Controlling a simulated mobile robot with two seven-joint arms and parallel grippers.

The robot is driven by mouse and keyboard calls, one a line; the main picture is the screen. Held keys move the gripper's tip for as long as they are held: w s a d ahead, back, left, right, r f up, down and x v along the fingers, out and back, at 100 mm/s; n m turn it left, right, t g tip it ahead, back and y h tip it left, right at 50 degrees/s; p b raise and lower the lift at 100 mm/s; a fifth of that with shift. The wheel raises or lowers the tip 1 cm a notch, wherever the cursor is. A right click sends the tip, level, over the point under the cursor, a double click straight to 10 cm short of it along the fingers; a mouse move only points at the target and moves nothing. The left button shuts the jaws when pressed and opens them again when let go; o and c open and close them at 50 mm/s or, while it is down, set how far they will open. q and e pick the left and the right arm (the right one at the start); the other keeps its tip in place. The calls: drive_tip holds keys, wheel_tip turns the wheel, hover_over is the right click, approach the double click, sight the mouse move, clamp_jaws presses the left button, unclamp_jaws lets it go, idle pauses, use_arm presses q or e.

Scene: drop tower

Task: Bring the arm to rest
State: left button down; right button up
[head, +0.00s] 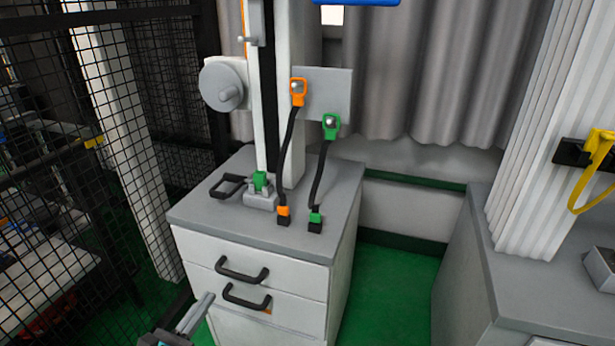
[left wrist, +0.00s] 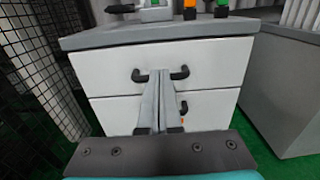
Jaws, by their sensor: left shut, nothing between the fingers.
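My left gripper (head: 206,302) shows at the bottom of the head view, in front of the drawer cabinet's left part. In the left wrist view its two fingers (left wrist: 160,78) are shut together and hold nothing. The fingers point at the cabinet front (left wrist: 210,68), and they cover part of the upper drawer handle and the lower one. I cannot tell how much gap there is to the cabinet. My right gripper is in neither view.
The cabinet top (head: 340,208) carries the drop tower (head: 287,90) with an orange and a green plug cable. A black mesh fence (head: 60,150) stands at left. A grey counter (head: 530,285) stands at right. Green floor (head: 395,290) lies free between cabinet and counter.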

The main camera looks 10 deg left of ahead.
use_arm(q)
drive_tip(key=s+d+f+n+g+y+p, duration=0.15)
drive_tip(key=s+f+n+g, duration=0.25)
drive_tip(key=f+n, duration=0.5)
drive_tip(key=s+d+f+n+g+y+p, duration=0.1)
drive_tip(key=s+f+n+g+p, duration=0.25)
drive_tip(key=f+n, duration=0.5)
drive_tip(key=s+d+f+n+g+p, duration=0.1)
drive_tip(key=s+f+n+g, duration=0.3)
drive_tip(key=s+n, duration=0.4)
drive_tip(key=s+d+f+n+g+p, duration=0.2)
drive_tip(key=s+d+f+n+g, duration=0.2)
drive_tip(key=s+n, duration=0.5)
drive_tip(key=s+f, duration=0.2)
drive_tip(key=s, duration=0.2)
drive_tip(key=shift+s+f, duration=0.35)
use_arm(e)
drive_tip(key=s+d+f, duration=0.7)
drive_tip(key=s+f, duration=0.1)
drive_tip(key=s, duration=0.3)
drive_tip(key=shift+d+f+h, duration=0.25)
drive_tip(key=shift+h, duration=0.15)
